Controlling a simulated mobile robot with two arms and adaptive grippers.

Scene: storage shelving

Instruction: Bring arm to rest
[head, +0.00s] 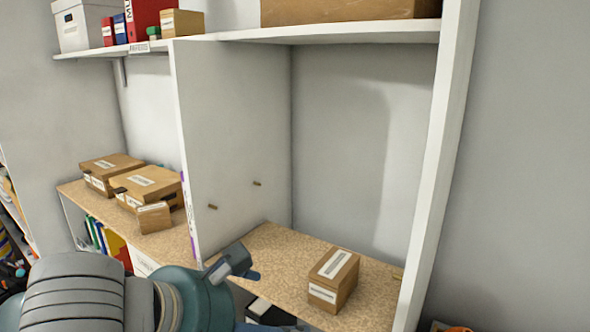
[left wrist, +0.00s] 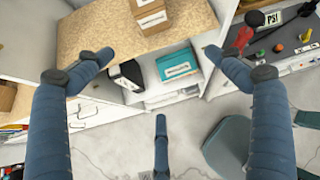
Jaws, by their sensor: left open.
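My left arm comes in from the lower left of the head view, in front of the shelving. Part of my left gripper (head: 240,270) shows near the front edge of the cork-coloured shelf. In the left wrist view the left gripper (left wrist: 160,85) has its blue fingers spread wide, with nothing between them. A cardboard box (head: 333,279) with white labels stands on the shelf to the right of the gripper, apart from it. It also shows at the top of the left wrist view (left wrist: 153,18). My right gripper is in neither view.
The cork-coloured shelf (head: 275,250) is mostly bare. A white upright panel (head: 230,140) divides it from the left bay, where several cardboard boxes (head: 145,187) stand. An upper shelf (head: 330,33) is above. Items on a lower shelf, including a teal box (left wrist: 178,67), and grey floor show below.

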